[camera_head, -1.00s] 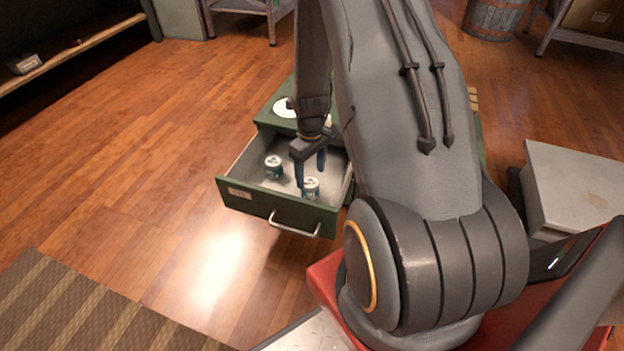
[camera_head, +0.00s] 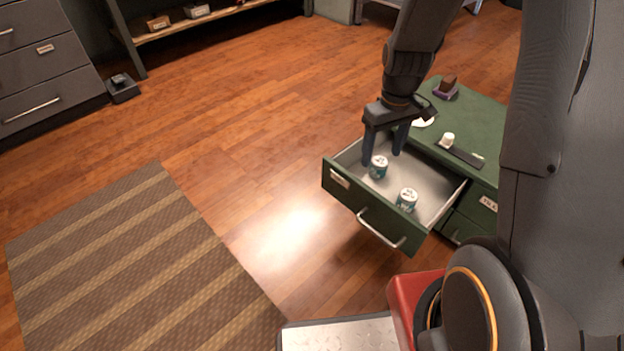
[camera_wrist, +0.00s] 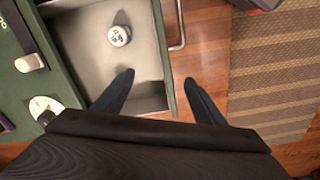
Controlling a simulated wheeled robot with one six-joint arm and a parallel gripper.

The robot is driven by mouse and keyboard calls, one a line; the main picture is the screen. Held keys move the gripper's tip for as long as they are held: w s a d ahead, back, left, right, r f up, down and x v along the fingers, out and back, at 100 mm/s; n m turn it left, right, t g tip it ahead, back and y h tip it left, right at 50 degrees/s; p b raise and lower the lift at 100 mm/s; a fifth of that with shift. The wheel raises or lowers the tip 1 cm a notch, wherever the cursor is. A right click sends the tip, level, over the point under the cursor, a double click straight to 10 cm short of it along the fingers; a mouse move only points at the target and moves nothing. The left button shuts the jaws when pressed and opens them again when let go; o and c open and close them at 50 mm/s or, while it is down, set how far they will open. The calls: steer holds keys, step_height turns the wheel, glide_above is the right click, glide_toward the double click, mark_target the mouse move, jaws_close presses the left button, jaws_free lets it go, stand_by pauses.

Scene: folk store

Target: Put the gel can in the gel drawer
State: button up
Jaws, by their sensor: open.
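The green drawer (camera_head: 340,190) stands pulled out, with a pale inside, a label and a metal handle. I cannot read which is gel. My gripper (camera_head: 383,158) is open and empty, at the left part of the drawer, its fingers overlapping the left can's surroundings in the head view. In the wrist view one can (camera_wrist: 119,37) shows apart from my open fingers (camera_wrist: 159,79); the other can is not visible there.
The green cabinet top (camera_head: 480,120) holds a white-capped item (camera_head: 448,139) on a dark bar, a white disc (camera_head: 424,122) and a purple-brown object (camera_head: 446,88). A striped rug (camera_head: 130,265) lies left. Grey drawers (camera_head: 45,60) and a shelf stand behind. The wooden floor between is clear.

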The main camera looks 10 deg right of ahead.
steer(key=s+a+r+n, duration=0.1)
steer(key=s+a+r, duration=0.35)
steer(key=a, duration=0.25)
steer(key=s+a+r, duration=0.3)
steer(key=a+r, duration=0.2)
steer(key=a, duration=0.1)
steer(key=s+a+r, duration=0.3)
steer(key=s+a, duration=0.1)
steer(key=s, duration=0.3)
steer(key=s+a+r, duration=0.2)
steer(key=s+a, duration=0.1)
steer(key=s, duration=0.4)
steer(key=shift+a+r+n, duration=0.35)
steer(key=shift+r+n, duration=0.05)
steer(key=shift+r, duration=0.1)
steer(key=d+r+m+p, duration=0.5)
steer(key=d+r+p, duration=1.1)
steer(key=p, duration=0.9)
step_height(320, 180, up, 5)
steer(key=shift+s+d+f+m, duration=0.15)
steer(key=shift+s+d+m, duration=0.1)
steer(key=shift+s+m, duration=0.2)
